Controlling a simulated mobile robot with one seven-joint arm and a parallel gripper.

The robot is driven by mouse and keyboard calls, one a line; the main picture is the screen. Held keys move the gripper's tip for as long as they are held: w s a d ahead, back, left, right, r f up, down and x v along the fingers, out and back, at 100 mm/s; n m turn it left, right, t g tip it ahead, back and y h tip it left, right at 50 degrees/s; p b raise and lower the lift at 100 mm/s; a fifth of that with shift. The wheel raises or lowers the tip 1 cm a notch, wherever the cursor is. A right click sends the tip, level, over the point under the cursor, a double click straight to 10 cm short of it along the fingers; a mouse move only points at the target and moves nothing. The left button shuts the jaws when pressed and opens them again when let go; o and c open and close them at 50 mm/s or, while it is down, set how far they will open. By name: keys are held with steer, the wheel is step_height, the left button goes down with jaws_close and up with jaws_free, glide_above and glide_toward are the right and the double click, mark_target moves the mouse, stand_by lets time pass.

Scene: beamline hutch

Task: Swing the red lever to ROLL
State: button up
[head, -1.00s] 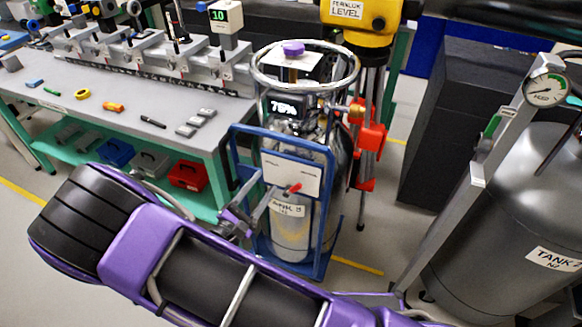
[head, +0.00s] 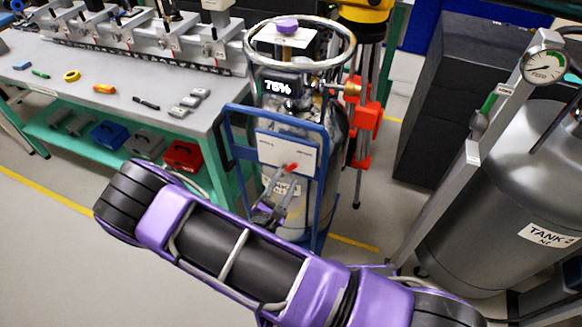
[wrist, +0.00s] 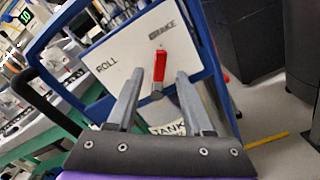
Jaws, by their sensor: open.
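The red lever (wrist: 161,66) is a red grip on a grey stem, in front of a white plate (wrist: 128,50) on the blue cart frame. ROLL is printed at the plate's left and BRAKE towards its upper right. The lever points up in the wrist view, nearer to BRAKE than to ROLL. In the head view its red tip (head: 290,168) shows low on the plate. My gripper (wrist: 158,76) is open, with one finger on each side of the lever in the wrist view. Contact with the lever cannot be told. My gripper also shows in the head view (head: 274,206).
The blue cart (head: 324,190) holds a metal cylinder with a ring on top. A grey-topped bench (head: 120,104) stands to the left. A red and yellow tripod device (head: 364,130) is close behind. TANK 2 (head: 500,220) and a gauge post stand to the right.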

mark_target(291, 169)
steer(key=shift+x, duration=2.7)
jaws_close()
steer(key=shift+a, duration=0.1)
